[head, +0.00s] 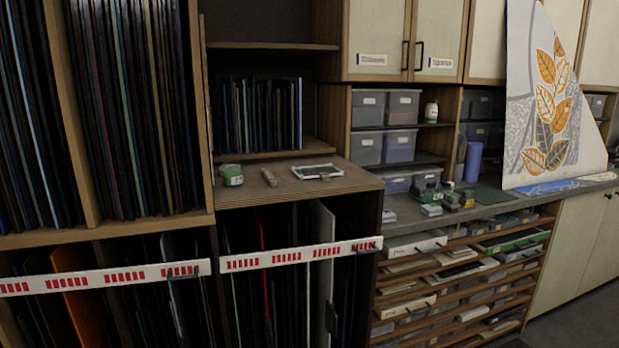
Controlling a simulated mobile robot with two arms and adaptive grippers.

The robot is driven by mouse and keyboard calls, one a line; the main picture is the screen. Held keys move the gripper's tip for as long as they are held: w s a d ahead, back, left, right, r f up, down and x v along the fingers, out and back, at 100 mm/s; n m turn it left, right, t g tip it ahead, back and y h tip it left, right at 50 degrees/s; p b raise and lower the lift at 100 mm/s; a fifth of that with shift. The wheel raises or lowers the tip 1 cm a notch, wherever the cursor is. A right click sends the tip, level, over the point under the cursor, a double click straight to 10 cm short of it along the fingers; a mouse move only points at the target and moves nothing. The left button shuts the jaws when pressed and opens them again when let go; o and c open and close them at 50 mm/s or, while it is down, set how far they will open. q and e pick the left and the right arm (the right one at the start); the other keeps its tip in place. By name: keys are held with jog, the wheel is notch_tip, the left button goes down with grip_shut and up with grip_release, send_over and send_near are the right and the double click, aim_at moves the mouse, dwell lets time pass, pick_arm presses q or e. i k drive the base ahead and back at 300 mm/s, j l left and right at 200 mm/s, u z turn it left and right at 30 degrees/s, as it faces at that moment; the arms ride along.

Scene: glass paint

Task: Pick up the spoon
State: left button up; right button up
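I cannot make out a spoon anywhere in the head view. A pale-framed flat tray (316,171) lies on the wooden shelf top (290,194) left of centre, and a small dark item at its front edge is too small to identify. A small grey-brown oblong piece (269,177) lies to the left of the tray. A jar with a green label (232,175) stands farther left on the same top. Neither of my grippers is in view.
Tall racks of glass sheets (130,110) fill the left. White-and-red striped bars (300,255) cross the lower racks. A grey counter (410,218) with small boxes runs right, above shallow shelves. A large leaf-patterned panel (549,110) stands on it.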

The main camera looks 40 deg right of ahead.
aim_at(272, 182)
jog(key=z, duration=0.95)
